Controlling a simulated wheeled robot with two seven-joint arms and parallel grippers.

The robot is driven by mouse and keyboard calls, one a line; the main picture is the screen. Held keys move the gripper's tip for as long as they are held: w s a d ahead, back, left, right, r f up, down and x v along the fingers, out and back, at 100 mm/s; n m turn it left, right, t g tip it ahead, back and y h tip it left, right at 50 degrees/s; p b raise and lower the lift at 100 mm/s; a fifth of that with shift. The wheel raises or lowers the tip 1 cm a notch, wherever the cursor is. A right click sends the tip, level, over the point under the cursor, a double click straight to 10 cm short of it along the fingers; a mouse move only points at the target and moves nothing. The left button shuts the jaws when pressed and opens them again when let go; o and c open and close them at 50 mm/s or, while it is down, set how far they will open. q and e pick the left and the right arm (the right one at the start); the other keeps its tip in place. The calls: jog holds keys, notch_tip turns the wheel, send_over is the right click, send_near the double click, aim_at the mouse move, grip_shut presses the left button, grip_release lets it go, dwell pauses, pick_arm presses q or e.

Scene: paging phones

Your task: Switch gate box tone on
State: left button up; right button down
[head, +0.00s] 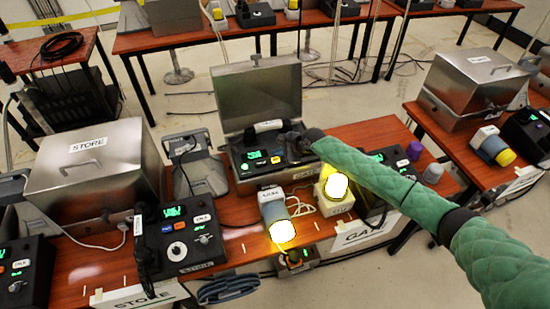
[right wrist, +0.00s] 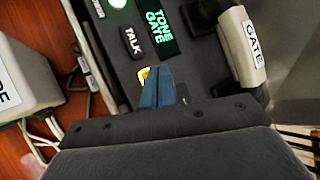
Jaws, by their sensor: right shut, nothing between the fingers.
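The gate box (head: 242,167) is a dark panel in an open metal case, with a small green display (head: 254,155) and a GATE label on its front edge. In the right wrist view the display (right wrist: 164,28) reads "TONE GATE". A TALK button (right wrist: 131,42) and a lit green round light (right wrist: 118,3) sit beside it. A handset (right wrist: 243,45) labelled GATE lies on the panel. My right gripper (head: 297,141) is over the box; its blue fingertips (right wrist: 158,72) are shut and empty, partly covering a yellow button (right wrist: 144,75). I cannot tell whether they touch it. My left gripper is out of view.
The raised metal lid (head: 258,97) stands behind the box. A STORE phone box (head: 180,244) and closed metal case (head: 95,180) are at left. Purple and grey knobs (head: 414,150) stand at right.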

aim_at(278, 161)
jog(key=shift+r+p, duration=1.9)
jog(key=shift+r, duration=0.5)
